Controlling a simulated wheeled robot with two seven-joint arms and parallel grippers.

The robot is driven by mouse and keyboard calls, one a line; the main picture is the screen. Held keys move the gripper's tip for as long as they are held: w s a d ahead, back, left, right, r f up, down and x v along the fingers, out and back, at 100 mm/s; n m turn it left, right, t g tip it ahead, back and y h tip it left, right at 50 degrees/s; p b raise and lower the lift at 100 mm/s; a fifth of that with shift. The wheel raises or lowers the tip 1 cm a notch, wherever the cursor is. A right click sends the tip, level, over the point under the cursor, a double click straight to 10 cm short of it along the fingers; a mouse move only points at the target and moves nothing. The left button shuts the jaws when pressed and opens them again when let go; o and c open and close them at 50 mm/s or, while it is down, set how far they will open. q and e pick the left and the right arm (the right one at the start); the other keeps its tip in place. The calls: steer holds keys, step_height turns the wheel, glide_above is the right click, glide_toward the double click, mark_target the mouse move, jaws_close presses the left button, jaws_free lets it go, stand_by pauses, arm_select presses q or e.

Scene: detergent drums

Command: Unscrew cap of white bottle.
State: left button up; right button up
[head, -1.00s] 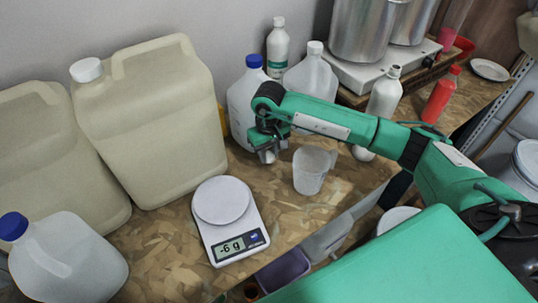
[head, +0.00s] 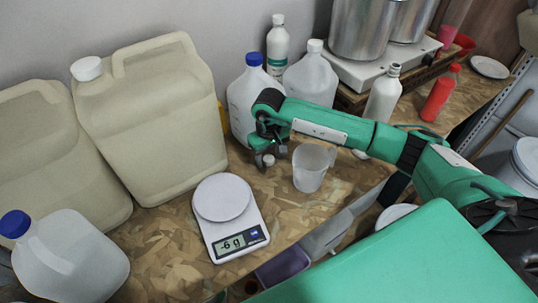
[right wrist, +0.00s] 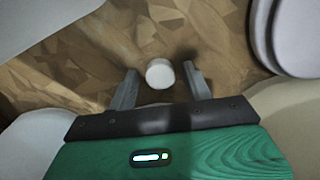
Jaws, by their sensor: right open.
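A white bottle (head: 383,96) stands by the hot plate at the back right; its narrow top looks bare, without a cap. A small white cap (head: 268,160) lies on the wooden table, and it also shows in the right wrist view (right wrist: 160,74). My right gripper (head: 267,151) is over the cap, pointing down. In the right wrist view its fingers are open, one on each side of the cap with gaps; whether they reach down to its level I cannot tell. My left gripper is not in view.
A clear measuring cup (head: 311,168) stands just right of my right gripper. A blue-capped jug (head: 243,100) is close behind it. A scale (head: 229,220) reading -6 g and a large canister (head: 150,120) are to the left. A red bottle (head: 439,95) stands farther right.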

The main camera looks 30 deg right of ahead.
mark_target(269, 158)
steer(key=shift+r, duration=0.25)
step_height(269, 158, up, 12)
steer(key=b, duration=0.5)
steer(key=shift+f, duration=0.15)
